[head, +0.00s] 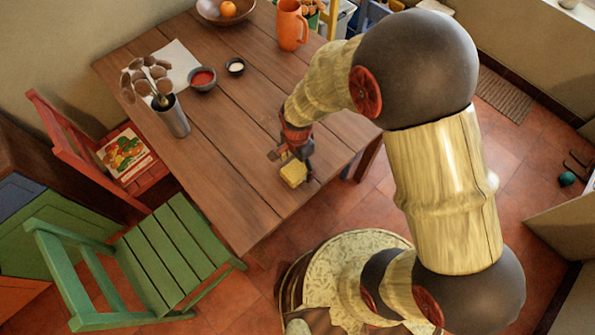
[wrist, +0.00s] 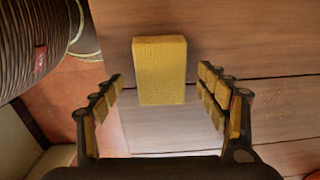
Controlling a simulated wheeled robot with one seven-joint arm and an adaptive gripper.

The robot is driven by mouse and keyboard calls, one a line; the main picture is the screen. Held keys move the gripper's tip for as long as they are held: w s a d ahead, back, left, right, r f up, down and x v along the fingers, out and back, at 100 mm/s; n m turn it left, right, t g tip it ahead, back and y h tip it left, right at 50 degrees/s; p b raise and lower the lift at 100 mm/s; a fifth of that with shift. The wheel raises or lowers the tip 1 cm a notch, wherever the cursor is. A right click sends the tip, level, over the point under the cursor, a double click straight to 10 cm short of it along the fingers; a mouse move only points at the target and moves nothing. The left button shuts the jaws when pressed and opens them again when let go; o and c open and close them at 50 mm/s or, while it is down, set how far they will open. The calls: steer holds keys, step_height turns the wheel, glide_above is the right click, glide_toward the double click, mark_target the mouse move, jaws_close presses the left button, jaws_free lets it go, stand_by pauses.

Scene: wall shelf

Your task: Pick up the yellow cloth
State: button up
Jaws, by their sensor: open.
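The yellow cloth (head: 293,173) lies on the wooden table near its right edge. It looks like a small thick block. In the wrist view the yellow cloth (wrist: 160,70) sits ahead of the fingertips, roughly centred between them. My gripper (head: 294,156) is right above and beside the cloth in the head view. In the wrist view my gripper (wrist: 161,84) is open, with one finger on each side and nothing held between them. I cannot tell the exact height of the fingers over the table.
The wooden table (head: 235,195) is bare around the cloth. A green chair (head: 170,245) and a red chair (head: 75,150) stand left.

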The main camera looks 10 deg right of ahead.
step_height(320, 180, down, 2)
steer(key=shift+f, duration=0.2)
steer(key=shift+c, duration=0.2)
steer(key=c, duration=1)
